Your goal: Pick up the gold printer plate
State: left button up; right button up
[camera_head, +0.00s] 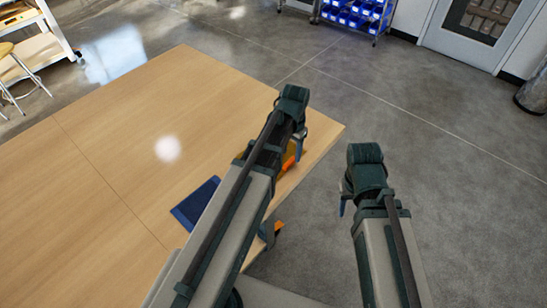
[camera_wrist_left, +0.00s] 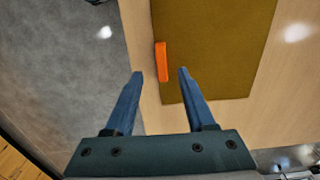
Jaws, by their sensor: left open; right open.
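The gold printer plate (camera_wrist_left: 218,48) lies flat on the wooden table in the left wrist view. An orange tab (camera_wrist_left: 162,62) sits at its left edge. In the head view my left arm hides most of the plate; a sliver of gold and the orange tab (camera_head: 288,163) show beside the arm. My left gripper (camera_wrist_left: 161,72) is open and empty, above the table, with the tab just beyond and between its fingertips in the picture. My right gripper (camera_head: 344,202) is open, off the table's right side above the floor; its fingers are mostly hidden.
A dark blue plate (camera_head: 195,204) lies on the table left of my left arm, partly hidden. The wooden table (camera_head: 120,140) is otherwise bare on its left. Grey floor (camera_head: 420,120) lies beyond its right edge. A rack of blue bins (camera_head: 352,14) stands far back.

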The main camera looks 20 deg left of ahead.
aim_at(290, 161)
pick_arm(q)
notch_tip(290, 161, down, 5)
jog(key=b, duration=0.4)
jog(key=shift+a, duration=0.1)
jog(key=shift+r, duration=0.2)
jog(key=shift+c, duration=0.2)
grip_shut()
